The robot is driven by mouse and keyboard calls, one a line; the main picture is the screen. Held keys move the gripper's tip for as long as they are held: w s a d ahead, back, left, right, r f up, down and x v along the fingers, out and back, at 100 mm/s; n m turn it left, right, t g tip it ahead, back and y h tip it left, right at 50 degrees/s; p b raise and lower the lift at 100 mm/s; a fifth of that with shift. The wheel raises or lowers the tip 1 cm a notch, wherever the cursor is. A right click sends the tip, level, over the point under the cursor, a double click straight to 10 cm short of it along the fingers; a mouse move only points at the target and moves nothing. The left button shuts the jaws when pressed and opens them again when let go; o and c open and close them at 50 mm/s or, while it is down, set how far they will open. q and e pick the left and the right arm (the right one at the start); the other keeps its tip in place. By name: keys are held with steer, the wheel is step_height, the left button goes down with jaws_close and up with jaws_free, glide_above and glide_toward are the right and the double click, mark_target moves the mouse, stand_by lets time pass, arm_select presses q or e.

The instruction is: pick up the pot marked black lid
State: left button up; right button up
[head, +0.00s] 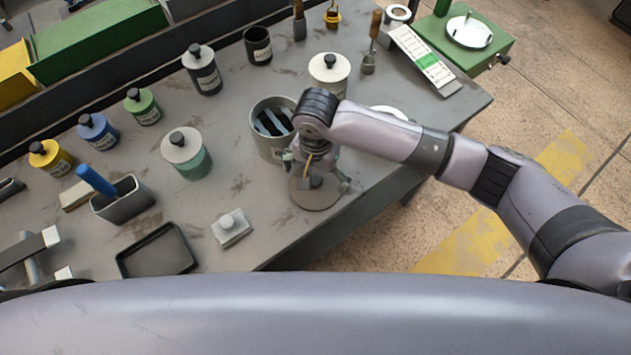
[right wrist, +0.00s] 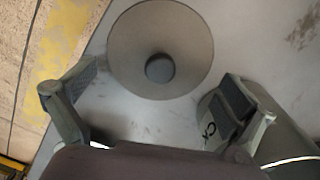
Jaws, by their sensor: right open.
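My right gripper (head: 320,178) is open and empty over the near right part of the bench, above a flat round grey-brown lid (head: 315,197). In the right wrist view, the lid (right wrist: 130,45) with its dark knob lies ahead of the open fingers (right wrist: 158,85). An open grey pot (head: 258,122) holding dark strips stands just behind the gripper. A pot wall (right wrist: 285,135) beside one finger in the right wrist view shows the letters "CK"; the finger hides the rest. I cannot read a full "black lid" mark. My left gripper is not in view.
Lidded pots stand around: teal (head: 195,165), white (head: 328,75), dark grey (head: 207,80), green (head: 145,110), blue (head: 102,135) and yellow (head: 52,162). A black tray (head: 158,250), a grey holder (head: 125,203) and a small block (head: 232,232) are at the front left. The bench edge is close right.

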mark_target(316, 179)
steer(key=shift+f, duration=1.5)
steer(key=shift+c, duration=0.2)
